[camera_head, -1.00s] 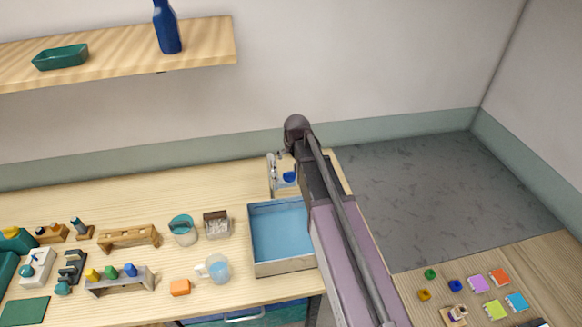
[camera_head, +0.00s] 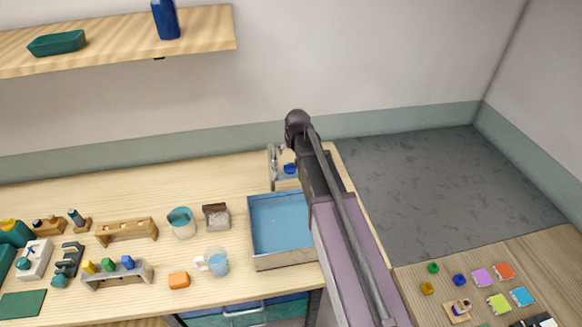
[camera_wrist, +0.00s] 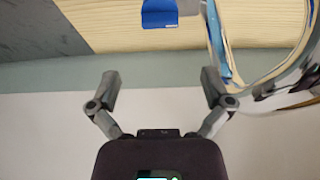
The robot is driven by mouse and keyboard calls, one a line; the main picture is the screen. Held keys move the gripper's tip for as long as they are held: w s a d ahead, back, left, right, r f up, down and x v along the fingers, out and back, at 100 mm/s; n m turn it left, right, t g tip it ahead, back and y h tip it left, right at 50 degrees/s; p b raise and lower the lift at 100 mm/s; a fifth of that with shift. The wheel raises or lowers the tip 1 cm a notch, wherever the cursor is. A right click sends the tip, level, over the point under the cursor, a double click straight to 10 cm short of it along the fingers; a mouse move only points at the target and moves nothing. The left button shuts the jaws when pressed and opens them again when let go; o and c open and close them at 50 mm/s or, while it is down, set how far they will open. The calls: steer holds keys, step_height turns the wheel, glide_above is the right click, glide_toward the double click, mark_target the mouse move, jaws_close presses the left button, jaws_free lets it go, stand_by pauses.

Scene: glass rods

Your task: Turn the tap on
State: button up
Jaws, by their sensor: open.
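The tap (camera_head: 273,158) is silver and stands behind the sink (camera_head: 285,261), partly hidden by my arm in the head view. Its blue handle (camera_head: 290,169) shows just left of my arm. In the wrist view the blue handle (camera_wrist: 160,13) is at the top centre, and curved shiny metal (camera_wrist: 283,72), seemingly the tap, is at the upper right. My gripper (camera_wrist: 160,82) is open and empty, its two fingers wide apart. The handle lies beyond the fingertips, roughly centred between them and apart from them. My gripper's fingers are hidden in the head view.
A glass jug (camera_head: 216,262), a teal-lined cup (camera_head: 181,223), a small box (camera_head: 217,217) and an orange block (camera_head: 179,280) stand left of the sink. A wall shelf (camera_head: 110,50) holds a blue bottle (camera_head: 166,20). Several small coloured pieces lie on the right-hand table (camera_head: 415,310).

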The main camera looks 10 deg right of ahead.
mark_target(290, 164)
steer(key=shift+b+x, duration=4.55)
steer(key=shift+x, duration=0.7)
steer(key=shift+w, duration=0.1)
steer(key=c, duration=1)
